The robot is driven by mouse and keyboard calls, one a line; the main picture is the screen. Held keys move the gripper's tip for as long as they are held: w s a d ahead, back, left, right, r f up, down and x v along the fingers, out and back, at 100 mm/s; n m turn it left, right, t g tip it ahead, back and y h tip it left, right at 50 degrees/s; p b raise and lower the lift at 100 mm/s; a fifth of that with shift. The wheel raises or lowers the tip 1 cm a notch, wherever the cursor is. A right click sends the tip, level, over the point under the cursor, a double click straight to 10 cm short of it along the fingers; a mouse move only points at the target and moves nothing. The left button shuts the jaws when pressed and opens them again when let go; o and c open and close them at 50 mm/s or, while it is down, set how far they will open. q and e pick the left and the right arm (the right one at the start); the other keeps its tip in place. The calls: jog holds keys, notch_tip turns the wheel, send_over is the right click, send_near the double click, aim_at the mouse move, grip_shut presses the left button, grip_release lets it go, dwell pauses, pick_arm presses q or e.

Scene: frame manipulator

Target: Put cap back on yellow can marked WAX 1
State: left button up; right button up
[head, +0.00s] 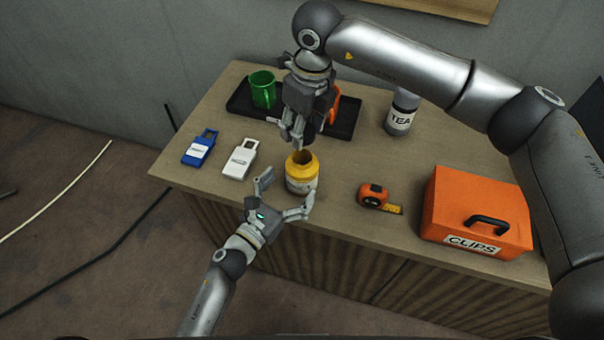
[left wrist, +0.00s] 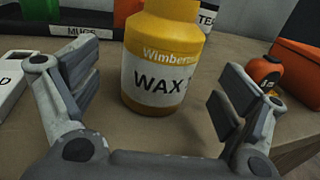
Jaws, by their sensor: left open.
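The yellow can (head: 301,184) stands upright near the table's front edge, with a dark open mouth. In the left wrist view its label (left wrist: 157,92) reads WAX and part of a further mark. My left gripper (head: 283,194) is open, with its fingers on either side of the can and gaps between them and it. My right gripper (head: 296,140) points down just above and behind the can's mouth. Whether its fingers are open or shut is unclear, and I cannot make out a cap in them or elsewhere.
A dark tray (head: 345,115) holds a green mug (head: 263,89) and an orange item partly hidden by my right arm. A TEA canister (head: 402,111), tape measure (head: 372,195) and orange CLIPS box (head: 475,212) stand rightward. Blue (head: 200,147) and white (head: 240,158) tags lie left.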

pick_arm(q)
jog(key=shift+x, duration=2.5)
jog(key=shift+c, duration=0.4)
jog(key=c, duration=1.4)
jog(key=shift+c, duration=0.3)
pick_arm(e)
send_over(301, 155)
jog(key=shift+s+d+f, duration=0.1)
jog(key=shift+s+f, duration=0.05)
jog(key=shift+f, duration=1.1)
jog(key=shift+s+d+f, duration=0.1)
jog(key=shift+f, duration=1.15)
